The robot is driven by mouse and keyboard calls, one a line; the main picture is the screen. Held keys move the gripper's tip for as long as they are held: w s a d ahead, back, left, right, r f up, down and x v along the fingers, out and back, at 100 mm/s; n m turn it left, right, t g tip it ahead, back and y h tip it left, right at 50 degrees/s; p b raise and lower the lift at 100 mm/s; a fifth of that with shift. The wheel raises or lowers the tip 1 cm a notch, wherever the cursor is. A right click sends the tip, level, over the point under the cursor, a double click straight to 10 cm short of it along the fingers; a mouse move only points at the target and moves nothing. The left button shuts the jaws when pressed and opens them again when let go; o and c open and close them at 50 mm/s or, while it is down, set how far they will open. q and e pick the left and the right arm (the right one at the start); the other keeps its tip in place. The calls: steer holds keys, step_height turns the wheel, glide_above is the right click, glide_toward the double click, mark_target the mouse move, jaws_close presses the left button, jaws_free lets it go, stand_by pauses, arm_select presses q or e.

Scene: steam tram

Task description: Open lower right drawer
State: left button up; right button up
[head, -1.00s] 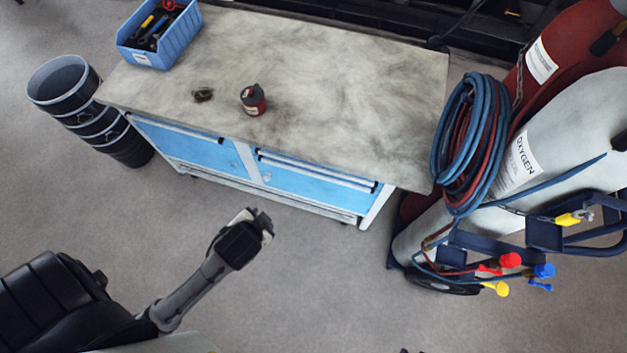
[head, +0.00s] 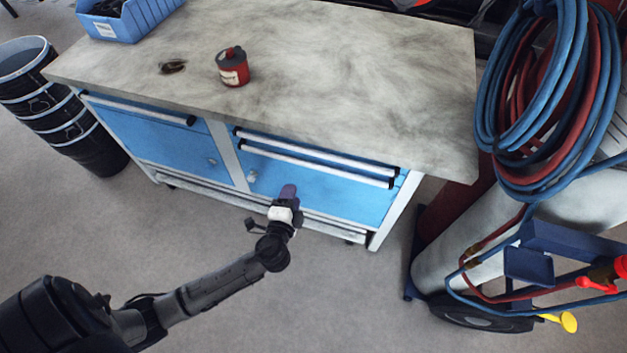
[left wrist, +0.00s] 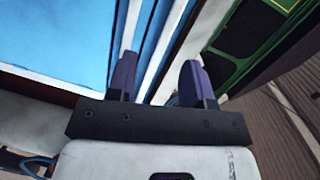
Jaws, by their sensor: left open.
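The workbench (head: 330,70) has blue fronts below a grey, stained top. Its right side has two long pale handle bars, one above the other; the lower handle bar (head: 320,167) lies just above a large blue front (head: 335,196) with a small knob at its left. All fronts look shut. My left gripper (head: 288,196) is open and empty, low in front of this right blue front, below the lower bar. Contact cannot be told. In the left wrist view both fingers (left wrist: 158,82) stand apart, with blue panel and pale strips beyond them. My right gripper is not in view.
A red can (head: 232,68), a small dark object (head: 172,67) and a blue bin (head: 130,20) stand on the bench. A gas cylinder cart with coiled hoses (head: 550,100) stands close at right. The floor before the bench is clear.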

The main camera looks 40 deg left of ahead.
mark_target(313, 167)
arm_select(q)
step_height(313, 167, down, 6)
steer(key=w+m+t+h+b, duration=0.1)
steer(key=w+m+t+b, duration=0.15)
steer(key=b, duration=0.25)
steer(key=shift+m+g, duration=0.25)
steer(key=b+x, duration=0.2)
steer(key=x, duration=1)
steer(key=shift+w+d+f, duration=0.1)
steer(key=shift+w+d, duration=0.05)
steer(key=shift+w, duration=0.1)
steer(key=shift+w+a+b, duration=0.25)
steer(key=shift+w+b, duration=0.15)
steer(key=shift+w, duration=0.25)
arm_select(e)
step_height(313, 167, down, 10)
arm_select(q)
steer(key=shift+c, duration=0.2)
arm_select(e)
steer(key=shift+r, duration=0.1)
arm_select(q)
jaws_close()
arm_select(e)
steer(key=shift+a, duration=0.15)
